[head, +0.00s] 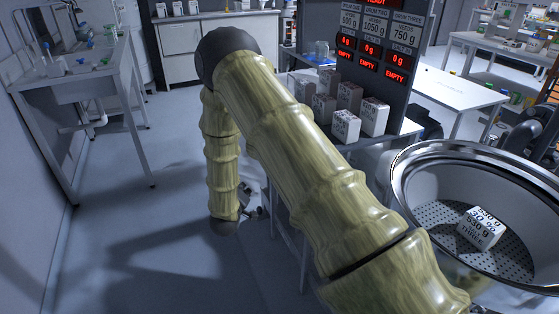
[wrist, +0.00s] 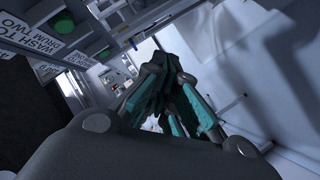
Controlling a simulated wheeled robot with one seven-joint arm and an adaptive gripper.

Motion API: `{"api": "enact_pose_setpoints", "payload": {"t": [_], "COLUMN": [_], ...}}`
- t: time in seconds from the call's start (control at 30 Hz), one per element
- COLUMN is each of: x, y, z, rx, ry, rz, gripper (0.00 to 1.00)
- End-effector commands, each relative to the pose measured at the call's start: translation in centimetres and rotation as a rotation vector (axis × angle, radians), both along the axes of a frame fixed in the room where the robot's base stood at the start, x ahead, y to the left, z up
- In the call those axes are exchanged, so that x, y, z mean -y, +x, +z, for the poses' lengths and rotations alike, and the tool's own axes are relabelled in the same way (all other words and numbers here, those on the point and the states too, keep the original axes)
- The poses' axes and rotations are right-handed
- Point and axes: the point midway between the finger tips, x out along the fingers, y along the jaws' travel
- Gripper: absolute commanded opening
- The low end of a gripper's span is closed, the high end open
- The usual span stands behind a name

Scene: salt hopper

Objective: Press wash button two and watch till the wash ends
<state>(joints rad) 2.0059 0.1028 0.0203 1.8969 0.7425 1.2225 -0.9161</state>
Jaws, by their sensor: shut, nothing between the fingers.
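The wash button for drum two is a green round button (wrist: 63,22) at the upper left of the wrist view, beside a white label (wrist: 38,42) reading "WASH TO DRUM TWO". A second green button (wrist: 104,54) is farther along the same panel. My gripper (wrist: 165,75) is shut and empty, to the right of both buttons and apart from them. In the head view my arm hides most of the gripper and the buttons cannot be seen. The display board (head: 375,45) shows red "0 g" and "EMPTY" for each drum, with red text reading "READY" cut off at its top.
Several pale blocks (head: 346,127) stand on a shelf below the board. A steel hopper (head: 425,170) with a perforated floor holds one block (head: 481,229), its label reading about 530 g. A table (head: 65,75) stands at the left. The floor (head: 150,240) between is clear.

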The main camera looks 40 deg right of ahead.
Motion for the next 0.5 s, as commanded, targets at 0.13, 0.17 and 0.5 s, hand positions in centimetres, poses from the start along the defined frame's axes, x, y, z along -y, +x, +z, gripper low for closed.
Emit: {"api": "enact_pose_setpoints", "payload": {"t": [0.13,0.17,0.5], "x": [2.7,3.1,5.0], "y": [3.6,4.0,5.7], "z": [4.2,5.0,9.0], "rx": [0.067,0.076,0.100], "ry": [-0.120,-0.140,-0.227], "rz": [-0.097,-0.114,-0.208], "gripper": [0.00,0.00,0.00]}}
